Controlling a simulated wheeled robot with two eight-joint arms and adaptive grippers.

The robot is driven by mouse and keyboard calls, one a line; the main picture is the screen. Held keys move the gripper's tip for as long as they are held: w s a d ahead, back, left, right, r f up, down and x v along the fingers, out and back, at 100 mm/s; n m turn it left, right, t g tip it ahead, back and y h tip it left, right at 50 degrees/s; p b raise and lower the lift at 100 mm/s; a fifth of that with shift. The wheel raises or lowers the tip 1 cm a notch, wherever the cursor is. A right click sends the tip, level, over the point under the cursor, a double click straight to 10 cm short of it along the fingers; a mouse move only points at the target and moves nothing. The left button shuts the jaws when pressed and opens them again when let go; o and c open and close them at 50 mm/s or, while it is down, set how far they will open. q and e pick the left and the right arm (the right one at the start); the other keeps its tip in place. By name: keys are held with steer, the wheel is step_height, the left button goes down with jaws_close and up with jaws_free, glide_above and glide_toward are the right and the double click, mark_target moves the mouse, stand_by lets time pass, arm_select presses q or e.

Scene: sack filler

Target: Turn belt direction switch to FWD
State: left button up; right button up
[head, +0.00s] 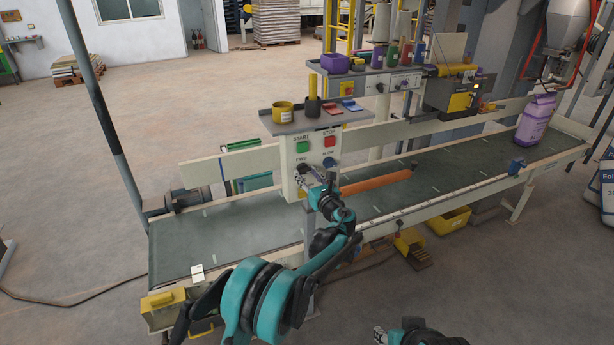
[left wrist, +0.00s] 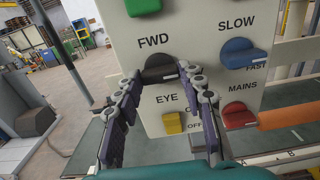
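In the left wrist view a black switch knob (left wrist: 160,66) sits under the FWD label on a pale control panel (left wrist: 205,93). Its handle lies roughly level, with a white mark near its lower right end. My left gripper (left wrist: 160,76) has its fingers spread, one at each side of the knob's lower part. I cannot tell whether they touch it. In the head view my left gripper (head: 312,180) is at the panel's lower front and hides the knob. My right gripper (head: 379,334) is at the bottom edge, mostly out of view, and its opening is unclear.
A blue knob (left wrist: 240,53) is to the right, a red knob (left wrist: 239,116) below it, and a yellow switch (left wrist: 173,123) under the black knob. Green START (head: 303,147) and red STOP (head: 330,141) buttons are above.

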arm_select(q)
steer(key=shift+c, duration=0.9)
steer(key=shift+n, duration=0.3)
steer(key=n, duration=0.3)
steer(key=shift+p, duration=0.3)
steer(key=n, duration=0.9)
steer(key=shift+p, duration=0.35)
steer(key=n, duration=0.5)
steer(key=shift+n, duration=0.3)
